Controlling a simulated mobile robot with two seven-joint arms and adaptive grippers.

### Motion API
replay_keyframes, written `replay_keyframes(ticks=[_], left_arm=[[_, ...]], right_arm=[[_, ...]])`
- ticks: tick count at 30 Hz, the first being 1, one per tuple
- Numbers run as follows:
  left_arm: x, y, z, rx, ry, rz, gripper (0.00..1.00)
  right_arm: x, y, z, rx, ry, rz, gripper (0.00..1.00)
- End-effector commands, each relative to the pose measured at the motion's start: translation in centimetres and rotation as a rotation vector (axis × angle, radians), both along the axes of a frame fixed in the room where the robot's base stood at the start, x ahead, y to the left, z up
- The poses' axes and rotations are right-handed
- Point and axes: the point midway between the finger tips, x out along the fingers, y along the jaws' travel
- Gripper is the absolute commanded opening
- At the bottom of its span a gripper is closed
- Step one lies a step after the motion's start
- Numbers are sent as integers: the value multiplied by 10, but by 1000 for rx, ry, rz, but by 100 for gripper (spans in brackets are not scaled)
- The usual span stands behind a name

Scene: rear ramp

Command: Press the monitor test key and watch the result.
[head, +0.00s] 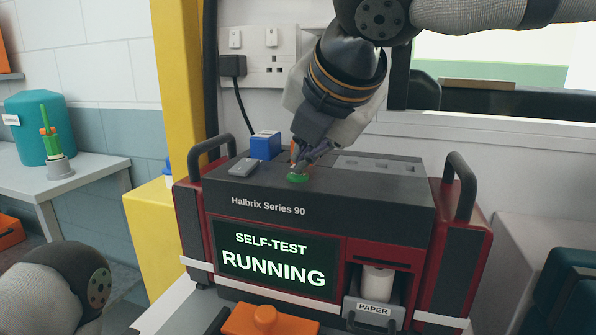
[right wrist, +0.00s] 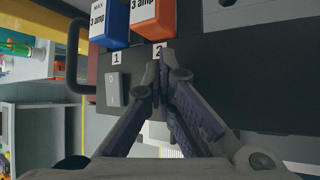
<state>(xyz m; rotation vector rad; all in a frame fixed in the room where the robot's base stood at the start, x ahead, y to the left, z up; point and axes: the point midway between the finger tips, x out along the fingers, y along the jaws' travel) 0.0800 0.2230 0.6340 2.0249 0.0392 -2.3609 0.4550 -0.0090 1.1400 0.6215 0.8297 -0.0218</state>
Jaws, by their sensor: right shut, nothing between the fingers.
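The monitor (head: 330,205) is a dark box with red sides, marked "Halbrix Series 90". Its screen (head: 268,259) reads "SELF-TEST RUNNING" in pale green letters. A round green key (head: 298,179) sits on its top. My right gripper (head: 304,168) is shut and empty, pointing down with its fingertips at the key; I cannot tell whether they still press it. The right wrist view shows the shut fingers (right wrist: 161,62) over the dark top, and the key is hidden there. My left gripper is out of view; only part of that arm shows at lower left.
Beside the key are a grey rocker switch (head: 246,167), a blue plug block (head: 265,145) and an orange one (right wrist: 153,18). Black handles (head: 457,180) rise at both ends. A paper roll (head: 377,281) sits at the front. A yellow post (head: 180,75) stands behind left.

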Motion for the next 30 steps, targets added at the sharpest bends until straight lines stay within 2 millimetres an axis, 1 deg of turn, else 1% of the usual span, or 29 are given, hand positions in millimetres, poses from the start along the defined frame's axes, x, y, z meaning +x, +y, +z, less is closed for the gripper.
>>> replay_keyframes(ticks=[8, 15, 18, 26, 30], left_arm=[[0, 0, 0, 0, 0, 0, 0], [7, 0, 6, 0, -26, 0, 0], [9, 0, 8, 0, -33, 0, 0], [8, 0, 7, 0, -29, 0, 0], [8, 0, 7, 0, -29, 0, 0]], right_arm=[[0, 0, -1, -1, 3, 0, 0], [-1, 1, 14, 1, -4, 1, 0], [-1, 1, 17, 0, -1, 0, 0], [0, 1, 16, 0, 2, 1, 0], [1, 1, 28, 1, -1, -1, 0]])
